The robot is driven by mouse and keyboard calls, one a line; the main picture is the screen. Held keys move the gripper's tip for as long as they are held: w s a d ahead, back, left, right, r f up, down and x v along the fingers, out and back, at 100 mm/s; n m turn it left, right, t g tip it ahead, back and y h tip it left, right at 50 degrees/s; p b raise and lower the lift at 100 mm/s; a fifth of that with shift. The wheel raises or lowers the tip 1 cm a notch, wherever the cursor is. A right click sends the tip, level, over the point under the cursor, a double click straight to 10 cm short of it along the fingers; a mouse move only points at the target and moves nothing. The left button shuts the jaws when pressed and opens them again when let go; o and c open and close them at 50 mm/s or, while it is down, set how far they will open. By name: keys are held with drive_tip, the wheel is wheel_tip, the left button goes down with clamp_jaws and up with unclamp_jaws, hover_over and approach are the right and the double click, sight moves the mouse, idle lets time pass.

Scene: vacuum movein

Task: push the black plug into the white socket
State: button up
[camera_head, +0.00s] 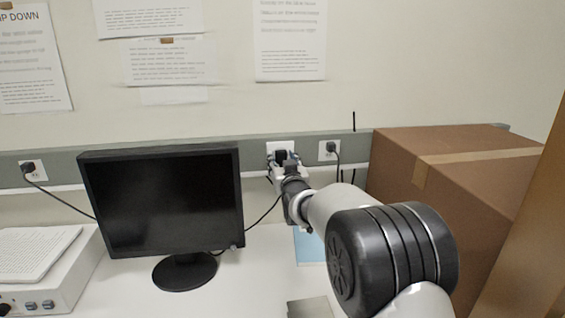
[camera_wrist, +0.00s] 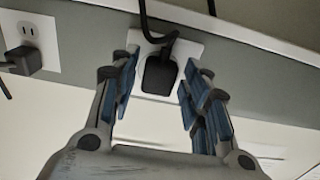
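The black plug (camera_wrist: 159,76) is at the white socket (camera_wrist: 190,48) in the wrist view, with its cord running off the picture's top edge. I cannot tell how deep it sits. In the head view the plug (camera_head: 281,156) is a dark shape in front of the white socket plate (camera_head: 271,146), partly covered by my gripper. My gripper (camera_wrist: 158,84) is open, its two blue-padded fingers on either side of the plug with a visible gap to each. It also shows in the head view (camera_head: 287,165), at the wall.
A second outlet with a black plug (camera_head: 332,147) is just right of the socket. A monitor (camera_head: 160,200) stands left of my arm. A large cardboard box (camera_head: 460,170) stands close on the right. A light blue sheet (camera_head: 309,246) lies on the white desk.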

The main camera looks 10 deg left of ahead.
drive_tip(key=shift+o, duration=0.8)
drive_tip(key=v, duration=1.2)
drive_tip(key=shift+r, duration=0.1)
